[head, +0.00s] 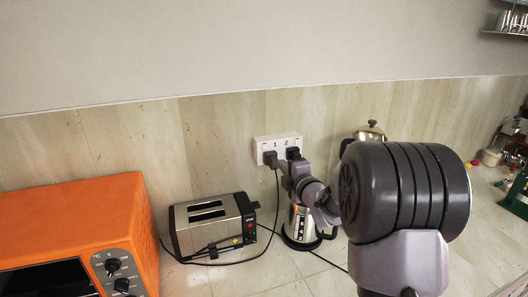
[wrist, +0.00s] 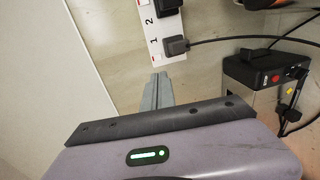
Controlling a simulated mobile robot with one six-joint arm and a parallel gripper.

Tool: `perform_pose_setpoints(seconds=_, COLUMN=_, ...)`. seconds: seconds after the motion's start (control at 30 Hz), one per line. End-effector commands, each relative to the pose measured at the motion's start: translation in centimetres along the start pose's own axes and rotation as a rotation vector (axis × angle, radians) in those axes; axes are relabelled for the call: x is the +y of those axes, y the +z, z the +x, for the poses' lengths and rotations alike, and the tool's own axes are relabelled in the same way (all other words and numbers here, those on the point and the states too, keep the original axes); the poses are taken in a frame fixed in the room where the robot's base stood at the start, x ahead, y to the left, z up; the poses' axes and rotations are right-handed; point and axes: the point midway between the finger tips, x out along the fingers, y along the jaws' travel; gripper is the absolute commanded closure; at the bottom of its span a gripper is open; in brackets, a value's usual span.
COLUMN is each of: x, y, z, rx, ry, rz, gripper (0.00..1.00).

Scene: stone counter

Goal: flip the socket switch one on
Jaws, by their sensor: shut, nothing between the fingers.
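The white socket plate (head: 266,146), marked 1 and 2, is on the wall behind the counter. It also shows turned on its side in the wrist view (wrist: 153,48). A black plug (head: 270,158) with a cable sits in socket one, and it shows in the wrist view (wrist: 176,46). A second black plug (head: 293,153) sits in socket two. My gripper (wrist: 160,76) is shut and empty, its tips by the socket-one end of the plate; I cannot tell if they touch it. The switch and its position are too small to make out. My arm partly hides the area below the plate.
A toaster (head: 212,226) stands left of a steel kettle (head: 300,222) below the socket. An orange oven (head: 90,225) is at the left. Another metal pot (head: 370,133) is behind my arm. The plug's cable hangs toward the toaster.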

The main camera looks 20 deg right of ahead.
Motion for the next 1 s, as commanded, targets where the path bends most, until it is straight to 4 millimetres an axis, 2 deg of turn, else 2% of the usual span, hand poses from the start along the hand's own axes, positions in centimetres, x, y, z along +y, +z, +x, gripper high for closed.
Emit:
perform_pose_setpoints(seconds=0.17, x=0.0, y=0.0, z=1.5, rx=0.0, ry=0.0, rz=0.001, gripper=1.0)
perform_pose_setpoints(seconds=0.5, x=0.0, y=-0.1, z=8.9, rx=0.001, ry=0.0, rz=0.002, gripper=1.0)
perform_pose_setpoints(seconds=0.7, x=0.0, y=0.0, z=12.4, rx=-0.001, ry=-0.001, rz=0.002, gripper=1.0)
perform_pose_setpoints(seconds=0.83, x=0.0, y=0.0, z=13.6, rx=-0.001, ry=-0.001, rz=0.002, gripper=1.0)
perform_pose_setpoints(seconds=1.0, x=0.0, y=0.0, z=14.0, rx=-0.001, ry=-0.001, rz=0.003, gripper=1.0)
